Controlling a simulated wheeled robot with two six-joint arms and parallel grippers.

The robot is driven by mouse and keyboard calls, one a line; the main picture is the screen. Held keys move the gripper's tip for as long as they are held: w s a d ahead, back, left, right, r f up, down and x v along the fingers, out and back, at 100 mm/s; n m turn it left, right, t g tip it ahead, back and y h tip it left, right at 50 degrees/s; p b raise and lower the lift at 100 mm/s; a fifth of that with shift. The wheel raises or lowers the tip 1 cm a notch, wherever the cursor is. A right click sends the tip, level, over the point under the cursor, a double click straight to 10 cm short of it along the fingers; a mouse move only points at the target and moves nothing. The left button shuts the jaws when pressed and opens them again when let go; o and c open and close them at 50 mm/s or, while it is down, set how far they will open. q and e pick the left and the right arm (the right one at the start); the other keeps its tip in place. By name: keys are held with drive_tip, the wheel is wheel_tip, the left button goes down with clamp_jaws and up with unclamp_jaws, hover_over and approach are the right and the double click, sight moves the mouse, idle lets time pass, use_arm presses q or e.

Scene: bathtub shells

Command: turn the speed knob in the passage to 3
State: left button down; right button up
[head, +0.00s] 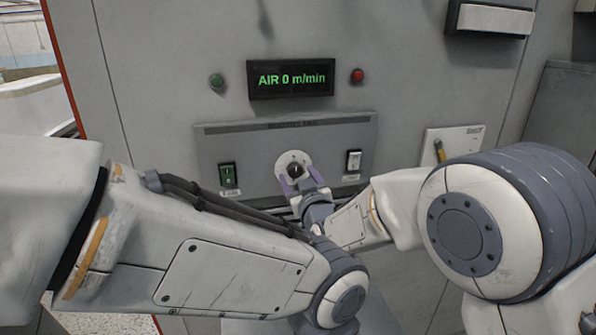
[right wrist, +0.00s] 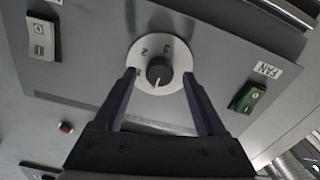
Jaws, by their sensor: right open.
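The speed knob (head: 295,170) is a dark round knob on a pale dial plate (head: 283,159) in the middle of a grey control panel. In the right wrist view the knob (right wrist: 160,66) shows with numerals including 2 and 3 around it; that view is turned over. A small light mark shows near the knob's lower edge there. My right gripper (head: 300,180) has its purple fingers open, one on either side of the knob, also in the right wrist view (right wrist: 159,76). Gaps show between fingers and knob. My left gripper does not show.
A display (head: 290,79) above reads AIR 0 m/min, between a green button (head: 217,81) and a red one (head: 357,76). A green switch (head: 228,174), labelled FAN in the wrist view, and a white switch (head: 353,161) flank the knob. My arms cover the foreground.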

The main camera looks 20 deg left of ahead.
drive_tip(key=shift+w+a, duration=0.25)
drive_tip(key=shift+w, duration=0.15)
clamp_jaws()
drive_tip(key=shift+f, duration=0.1)
